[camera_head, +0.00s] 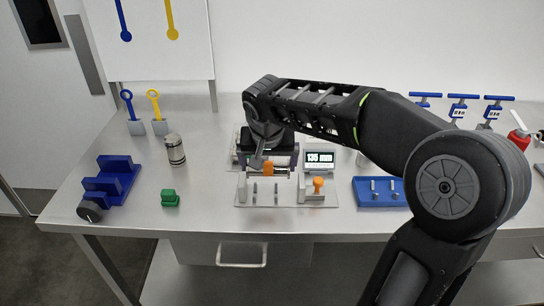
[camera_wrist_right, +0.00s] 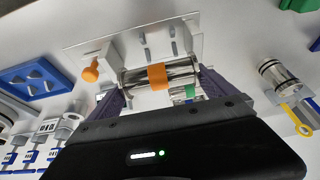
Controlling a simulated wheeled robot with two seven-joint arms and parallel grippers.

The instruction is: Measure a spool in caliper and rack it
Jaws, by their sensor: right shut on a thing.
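A shiny metal spool with an orange band (camera_head: 268,167) lies across the caliper fixture (camera_head: 245,193). In the right wrist view the spool (camera_wrist_right: 185,71) lies level between the two fingers of my right gripper (camera_wrist_right: 160,92), which is shut on it. In the head view my right gripper (camera_head: 264,150) comes down from behind and its fingers are partly hidden. An orange knob (camera_head: 318,185) stands at the fixture's right end. The display (camera_head: 320,158) reads 135 mm. A blue rack with upright walls (camera_head: 113,183) stands at the left. My left gripper is not in view.
A banded metal cylinder (camera_head: 175,150) and a green block (camera_head: 169,198) stand left of the fixture. Blue and yellow ring-topped tools (camera_head: 128,103) stand behind. A blue tray with pegs (camera_head: 380,191) is at right.

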